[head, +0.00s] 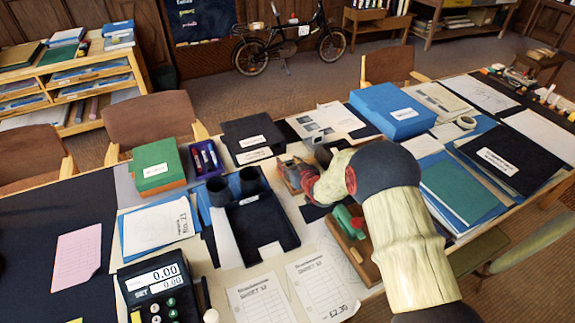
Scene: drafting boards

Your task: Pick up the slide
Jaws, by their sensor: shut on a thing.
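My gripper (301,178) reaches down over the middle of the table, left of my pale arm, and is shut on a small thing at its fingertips. The fingers and my wrist hide most of that thing, so I cannot make out its shape or tell for certain that it is the slide. No other thing in view can be clearly made out as a slide.
A black tray (262,226) with two dark cups lies left of my gripper. A wooden block with a green piece (348,222) is close on the right. A purple box of markers (206,160), a green box (158,165) and a blue box (392,110) stand farther back.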

